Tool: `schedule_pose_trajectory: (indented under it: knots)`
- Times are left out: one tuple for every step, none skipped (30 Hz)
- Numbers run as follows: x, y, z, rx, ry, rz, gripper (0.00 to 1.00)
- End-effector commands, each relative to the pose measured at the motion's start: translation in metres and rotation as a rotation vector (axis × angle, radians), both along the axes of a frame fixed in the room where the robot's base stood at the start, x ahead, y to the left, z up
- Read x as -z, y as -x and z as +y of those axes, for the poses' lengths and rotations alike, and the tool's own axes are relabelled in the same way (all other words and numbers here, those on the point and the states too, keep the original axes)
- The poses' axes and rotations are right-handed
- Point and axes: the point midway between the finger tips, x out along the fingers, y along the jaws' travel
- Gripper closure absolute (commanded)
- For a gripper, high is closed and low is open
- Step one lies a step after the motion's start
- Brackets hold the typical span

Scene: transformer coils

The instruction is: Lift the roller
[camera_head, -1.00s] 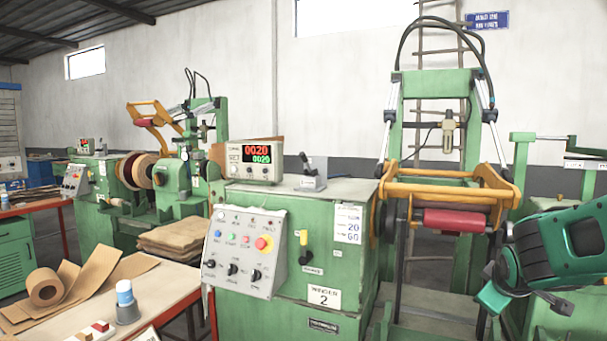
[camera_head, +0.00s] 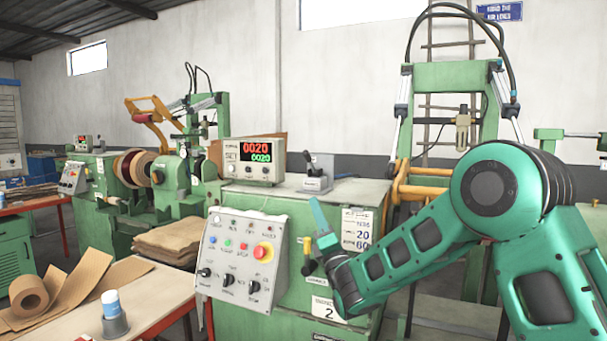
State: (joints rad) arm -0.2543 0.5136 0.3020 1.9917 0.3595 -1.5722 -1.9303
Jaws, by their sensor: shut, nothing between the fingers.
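The near winder's red roller is hidden behind my arm. Part of its orange roller frame (camera_head: 408,188) shows between the green uprights. My gripper (camera_head: 319,214) is in front of the cabinet of winder 2, right of the button panel, with its fingers pointing up. It is shut and holds nothing. A lever with a black and yellow handle (camera_head: 307,256) shows just left of my gripper; I cannot tell whether they touch. A small grey lever switch (camera_head: 316,180) stands on the cabinet top, above my fingertips in the picture.
The button panel (camera_head: 241,258) with its red stop button juts from the cabinet. A counter box (camera_head: 254,161) stands on top. Another winder (camera_head: 150,190) stands behind.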

Motion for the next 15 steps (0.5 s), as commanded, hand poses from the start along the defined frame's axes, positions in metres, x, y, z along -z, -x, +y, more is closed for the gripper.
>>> schedule_pose_trajectory:
  knots:
    - [-0.001, 0.003, 0.007, -0.005, 0.002, -0.019, 1.0]
    - [-0.002, 0.004, 0.011, -0.006, 0.004, -0.026, 1.0]
    - [-0.003, 0.005, 0.014, -0.006, 0.007, -0.034, 1.0]
    - [-0.004, 0.005, 0.016, -0.007, 0.007, -0.037, 1.0]
    - [-0.005, 0.004, 0.018, -0.008, 0.008, -0.038, 1.0]
    - [-0.007, 0.002, 0.022, -0.011, 0.008, -0.038, 1.0]
    - [-0.009, 0.001, 0.024, -0.013, 0.008, -0.039, 1.0]
    - [-0.011, -0.001, 0.026, -0.014, 0.007, -0.039, 1.0]
    - [-0.014, -0.004, 0.03, -0.017, 0.007, -0.038, 1.0]
    - [-0.017, -0.007, 0.031, -0.017, 0.007, -0.039, 1.0]
    - [-0.02, -0.009, 0.034, -0.018, 0.007, -0.04, 1.0]
    - [-0.024, -0.015, 0.037, -0.018, 0.006, -0.038, 1.0]
    - [-0.027, -0.018, 0.039, -0.02, 0.006, -0.039, 1.0]
    - [-0.031, -0.022, 0.041, -0.019, 0.007, -0.039, 1.0]
    - [-0.035, -0.026, 0.045, -0.022, 0.006, -0.039, 1.0]
